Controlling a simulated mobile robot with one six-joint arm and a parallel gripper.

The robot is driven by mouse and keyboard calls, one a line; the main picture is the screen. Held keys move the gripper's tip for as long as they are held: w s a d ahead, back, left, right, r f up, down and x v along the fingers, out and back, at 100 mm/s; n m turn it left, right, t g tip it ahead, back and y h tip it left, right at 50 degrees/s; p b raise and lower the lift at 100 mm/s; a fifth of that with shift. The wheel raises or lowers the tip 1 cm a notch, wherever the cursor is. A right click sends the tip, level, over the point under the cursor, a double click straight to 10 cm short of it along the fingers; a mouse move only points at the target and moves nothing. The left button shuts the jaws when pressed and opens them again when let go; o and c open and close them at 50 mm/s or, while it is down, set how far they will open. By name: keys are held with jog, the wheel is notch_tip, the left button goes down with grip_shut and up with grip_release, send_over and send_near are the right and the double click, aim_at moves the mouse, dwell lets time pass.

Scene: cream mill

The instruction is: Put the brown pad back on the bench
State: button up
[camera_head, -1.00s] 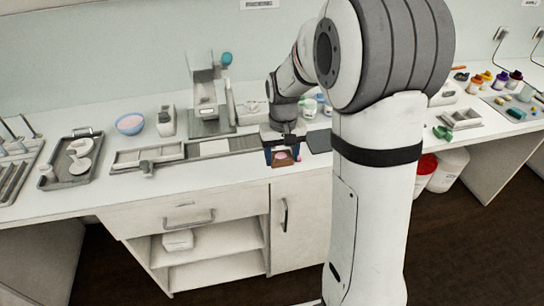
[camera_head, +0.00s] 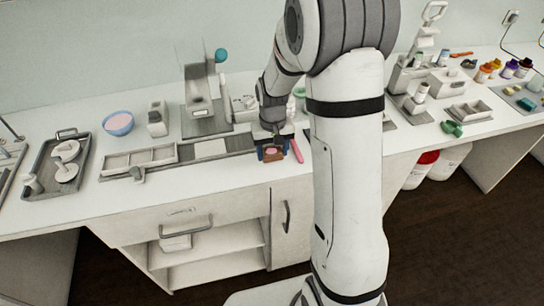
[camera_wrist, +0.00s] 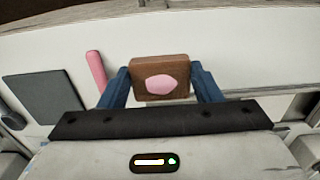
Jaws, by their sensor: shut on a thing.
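The brown pad (camera_wrist: 160,66) is a small block with a pink oval on its face. My gripper (camera_wrist: 160,84) is shut on it, with one blue finger on each side. In the head view my gripper (camera_head: 271,154) points down near the front edge of the bench (camera_head: 215,185), and the brown pad (camera_head: 271,155) shows between the fingers. I cannot tell whether the pad touches the bench top or hangs just above it.
A pink stick (camera_wrist: 96,68) and a dark grey mat (camera_wrist: 44,103) lie left of the pad in the wrist view. A grey divided tray (camera_head: 140,161) and a blue bowl (camera_head: 118,123) are left of my gripper. The bench front between tray and gripper is clear.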

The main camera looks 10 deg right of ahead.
aim_at(273, 153)
notch_tip(273, 153, down, 2)
jog(key=shift+s+f, duration=0.1)
jog(key=shift+f, duration=0.65)
jog(key=shift+d+f, duration=0.1)
jog(key=o, duration=1)
jog(key=shift+o, duration=0.2)
